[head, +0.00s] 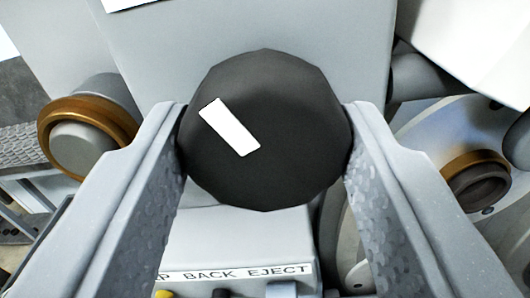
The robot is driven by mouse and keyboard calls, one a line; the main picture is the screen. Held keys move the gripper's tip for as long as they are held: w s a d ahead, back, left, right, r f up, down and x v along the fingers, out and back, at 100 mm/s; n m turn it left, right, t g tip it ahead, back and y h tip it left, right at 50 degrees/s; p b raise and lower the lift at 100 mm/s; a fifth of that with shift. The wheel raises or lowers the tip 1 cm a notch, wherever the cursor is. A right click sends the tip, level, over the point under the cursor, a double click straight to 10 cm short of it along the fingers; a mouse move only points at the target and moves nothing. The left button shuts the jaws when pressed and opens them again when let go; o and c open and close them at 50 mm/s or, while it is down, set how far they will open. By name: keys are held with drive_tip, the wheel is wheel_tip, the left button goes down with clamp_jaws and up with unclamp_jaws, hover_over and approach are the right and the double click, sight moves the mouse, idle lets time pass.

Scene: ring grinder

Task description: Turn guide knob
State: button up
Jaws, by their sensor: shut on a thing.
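The guide knob (290,140) is a large dark, many-sided disc in the middle of the head view. A white bar mark (230,127) on its face slants from upper left to lower right. My gripper (265,150) is shut on the knob, with one finger against its left edge and the other against its right edge. The finger tips hide the knob's sides where they touch.
A grey housing (270,28) stands behind the knob. Below is a panel with a label (240,272) reading "BACK EJECT" and small buttons, one yellow. A bronze-ringed cylinder (88,137) is at left, and a similar bronze ring (474,172) is at right.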

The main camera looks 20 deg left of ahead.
drive_tip(key=m+p, duration=0.1)
drive_tip(key=m, duration=0.2)
drive_tip(key=shift+m, duration=0.3)
drive_tip(key=m+p, duration=0.1)
drive_tip(key=m, duration=0.1)
drive_tip(key=shift+m, duration=0.4)
drive_tip(key=m+p, duration=0.2)
drive_tip(key=m, duration=0.2)
drive_tip(key=shift+f+m+p, duration=0.1)
drive_tip(key=shift+m+p, duration=0.6)
drive_tip(key=shift+m, duration=0.2)
drive_tip(key=o, duration=0.9)
drive_tip(key=shift+o, duration=0.2)
